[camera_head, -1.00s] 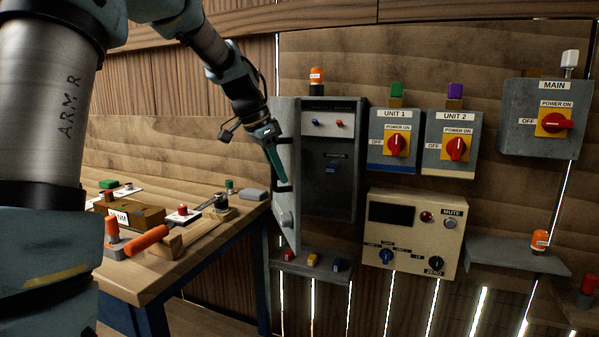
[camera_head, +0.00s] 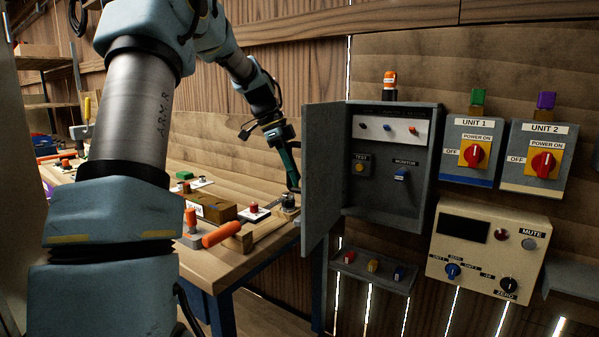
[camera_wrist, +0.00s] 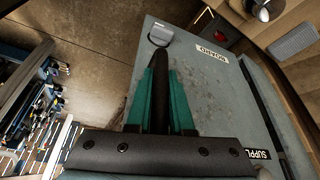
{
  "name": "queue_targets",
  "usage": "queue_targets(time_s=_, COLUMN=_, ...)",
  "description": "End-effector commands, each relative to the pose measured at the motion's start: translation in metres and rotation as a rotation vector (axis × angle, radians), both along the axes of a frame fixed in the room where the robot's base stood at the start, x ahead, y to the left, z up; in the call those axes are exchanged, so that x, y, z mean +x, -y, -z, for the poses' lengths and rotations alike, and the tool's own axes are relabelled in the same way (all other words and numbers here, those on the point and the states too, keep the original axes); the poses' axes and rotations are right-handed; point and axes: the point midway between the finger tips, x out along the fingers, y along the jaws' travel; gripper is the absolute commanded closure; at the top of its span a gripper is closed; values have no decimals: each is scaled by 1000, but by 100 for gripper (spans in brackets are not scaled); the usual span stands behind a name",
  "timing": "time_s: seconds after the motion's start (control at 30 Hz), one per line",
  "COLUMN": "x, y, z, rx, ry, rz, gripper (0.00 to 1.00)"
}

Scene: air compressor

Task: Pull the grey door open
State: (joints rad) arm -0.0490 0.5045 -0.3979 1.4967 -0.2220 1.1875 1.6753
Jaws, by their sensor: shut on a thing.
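The grey door (camera_head: 322,170) stands swung out from the left side of a grey wall box (camera_head: 390,215), whose inside panel shows a TEST knob and a MONITOR switch. My gripper (camera_head: 294,180) is on the left, outer side of the door in the head view. In the wrist view, the teal fingers of my gripper (camera_wrist: 162,75) are shut on the black handle (camera_wrist: 160,92) of the door. The door's outer face (camera_wrist: 205,85) fills the middle there, with a grey knob (camera_wrist: 161,33) beyond the fingertips. The handle is hardly visible in the head view.
A workbench (camera_head: 262,250) with tools and blocks stands left of the door, behind my gripper. A small shelf with coloured buttons (camera_head: 372,272) hangs below the box. The UNIT 1 (camera_head: 470,150) and UNIT 2 (camera_head: 538,160) switch boxes and a cream panel (camera_head: 485,250) are to the right.

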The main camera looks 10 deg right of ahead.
Motion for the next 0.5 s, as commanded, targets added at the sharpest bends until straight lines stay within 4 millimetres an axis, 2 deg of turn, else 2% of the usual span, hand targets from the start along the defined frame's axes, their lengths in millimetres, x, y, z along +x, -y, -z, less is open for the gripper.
queue_targets(time_s=0.37, x=1, y=-3, z=0, rx=4, ry=-1, rz=-3, gripper=100)
queue_targets(time_s=0.4, x=1, y=-3, z=0, rx=4, ry=-1, rz=-3, gripper=78)
queue_targets(time_s=0.5, x=1, y=-2, z=0, rx=3, ry=-1, rz=-2, gripper=67)
